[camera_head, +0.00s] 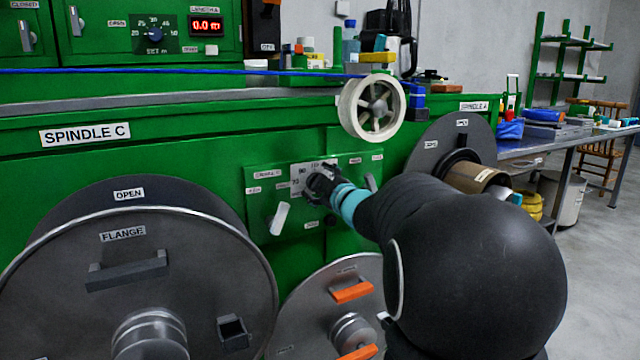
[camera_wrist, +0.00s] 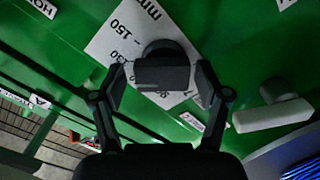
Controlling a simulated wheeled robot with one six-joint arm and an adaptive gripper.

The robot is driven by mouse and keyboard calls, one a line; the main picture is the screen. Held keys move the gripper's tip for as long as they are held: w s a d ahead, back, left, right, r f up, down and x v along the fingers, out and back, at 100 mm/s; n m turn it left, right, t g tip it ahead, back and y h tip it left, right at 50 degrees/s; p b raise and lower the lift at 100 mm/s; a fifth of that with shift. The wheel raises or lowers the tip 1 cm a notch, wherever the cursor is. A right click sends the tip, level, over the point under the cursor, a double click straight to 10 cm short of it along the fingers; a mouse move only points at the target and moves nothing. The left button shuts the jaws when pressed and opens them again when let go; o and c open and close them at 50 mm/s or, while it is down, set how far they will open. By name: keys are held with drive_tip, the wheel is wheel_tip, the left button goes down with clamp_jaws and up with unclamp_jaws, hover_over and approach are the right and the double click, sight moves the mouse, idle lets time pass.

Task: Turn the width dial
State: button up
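The width dial is a black knob (camera_wrist: 162,70) with a raised bar grip on a white scale plate (camera_wrist: 112,42). The wrist view shows the numbers 150 and 130 and "mm" on the plate. In the head view the plate (camera_head: 298,180) is on the green panel below the white wheel, and my gripper covers most of the knob. My gripper (camera_wrist: 160,80) has one finger on each side of the knob's bar, with a narrow gap seeming to show beside it. It also shows at the panel in the head view (camera_head: 322,186).
A white lever (camera_wrist: 272,112) is right of the dial in the wrist view and below the plate in the head view (camera_head: 280,218). A large reel (camera_head: 140,280) stands at left, with a smaller orange-handled reel (camera_head: 330,305) beside it. A blue cable (camera_head: 200,71) runs above.

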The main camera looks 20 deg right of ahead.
drive_tip(key=s, duration=1.2)
drive_tip(key=shift+d, duration=0.2)
drive_tip(key=s+d+f+m+g+h, duration=0.3)
drive_tip(key=d+f+m+g+h, duration=0.1)
drive_tip(key=d+f+m+h, duration=0.3)
drive_tip(key=s+f+m+g+p, duration=0.1)
drive_tip(key=s+f+m+g, duration=0.35)
drive_tip(key=s, duration=0.25)
drive_tip(key=s+a+g+y+p, duration=0.3)
drive_tip(key=s+a, duration=0.4)
drive_tip(key=a, duration=0.3)
drive_tip(key=s+a+g+y+p, duration=0.25)
drive_tip(key=s+a, duration=0.45)
drive_tip(key=a, duration=0.4)
drive_tip(key=s+a+r+n+t+p, duration=0.1)
drive_tip(key=s+a+r+p, duration=0.1)
drive_tip(key=a+r+p, duration=0.1)
drive_tip(key=shift+a+r+t+y, duration=0.3)
drive_tip(key=shift+a+r+y, duration=0.25)
drive_tip(key=shift+a, duration=0.6)
